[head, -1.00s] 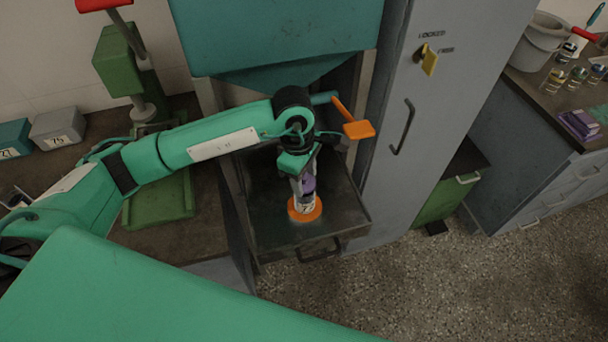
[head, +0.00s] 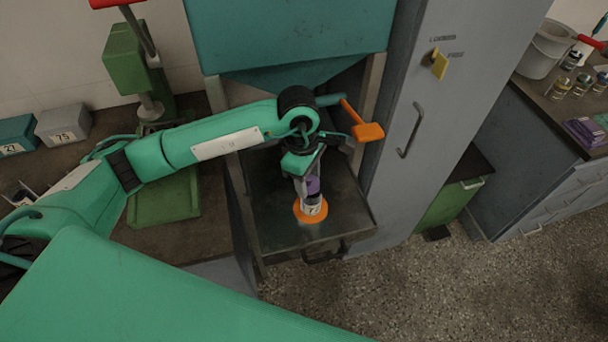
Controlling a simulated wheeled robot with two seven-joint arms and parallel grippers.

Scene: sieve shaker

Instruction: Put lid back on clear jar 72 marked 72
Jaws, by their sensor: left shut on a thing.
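My right gripper is not in view.
The tray (head: 345,225) has bare room around the jar. An orange-ended lever (head: 368,132) sticks out close to my left wrist. A grey cabinet (head: 420,75) stands to the right. Grey box 75 (head: 62,123) and a green tray (head: 165,196) are at left.

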